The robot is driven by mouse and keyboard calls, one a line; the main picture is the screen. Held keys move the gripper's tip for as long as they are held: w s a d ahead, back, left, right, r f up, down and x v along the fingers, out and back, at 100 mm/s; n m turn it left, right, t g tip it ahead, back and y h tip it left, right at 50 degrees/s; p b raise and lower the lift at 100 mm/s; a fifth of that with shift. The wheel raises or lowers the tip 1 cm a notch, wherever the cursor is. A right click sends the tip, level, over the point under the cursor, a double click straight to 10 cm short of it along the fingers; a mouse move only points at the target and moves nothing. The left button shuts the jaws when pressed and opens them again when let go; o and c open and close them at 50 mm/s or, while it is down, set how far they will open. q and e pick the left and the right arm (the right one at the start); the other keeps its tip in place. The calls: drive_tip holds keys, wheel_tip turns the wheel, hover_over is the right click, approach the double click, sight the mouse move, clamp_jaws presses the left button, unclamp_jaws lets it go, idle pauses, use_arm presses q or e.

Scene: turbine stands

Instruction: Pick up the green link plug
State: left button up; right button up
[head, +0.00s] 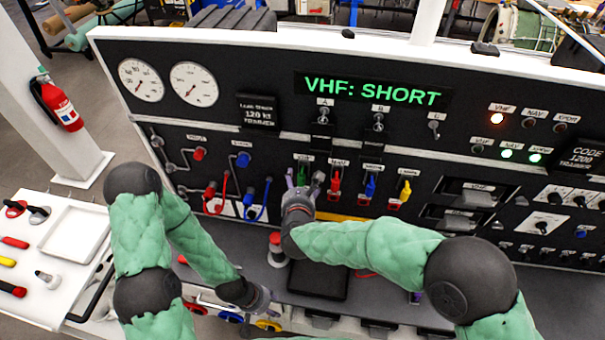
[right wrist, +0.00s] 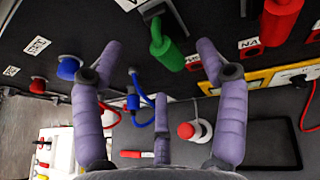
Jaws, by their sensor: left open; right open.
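The green link plug (head: 302,172) sits in the black panel, in the left slot of a row of coloured plugs, and is partly hidden by my right gripper in the head view. In the right wrist view the green plug (right wrist: 168,46) hangs between the spread purple fingers, with gaps on both sides. My right gripper (head: 304,184) is open in front of it; its fingers also show in the right wrist view (right wrist: 160,52). My left gripper (head: 264,300) is open and low, near the bench's front edge, away from the plug.
A red plug (head: 335,184), a blue plug (head: 370,186) and a yellow plug (head: 405,191) stand to the right of the green one. Blue cabled plugs (right wrist: 134,102) are left of it. A red-topped post (head: 276,250) and a black pad (head: 318,281) are on the bench below.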

sight(300, 181)
drive_tip(key=x, duration=0.4)
drive_tip(key=shift+w+d+f, duration=0.1)
drive_tip(key=shift+w+d, duration=0.05)
drive_tip(key=shift+d, duration=0.05)
drive_tip(key=c, duration=1.3)
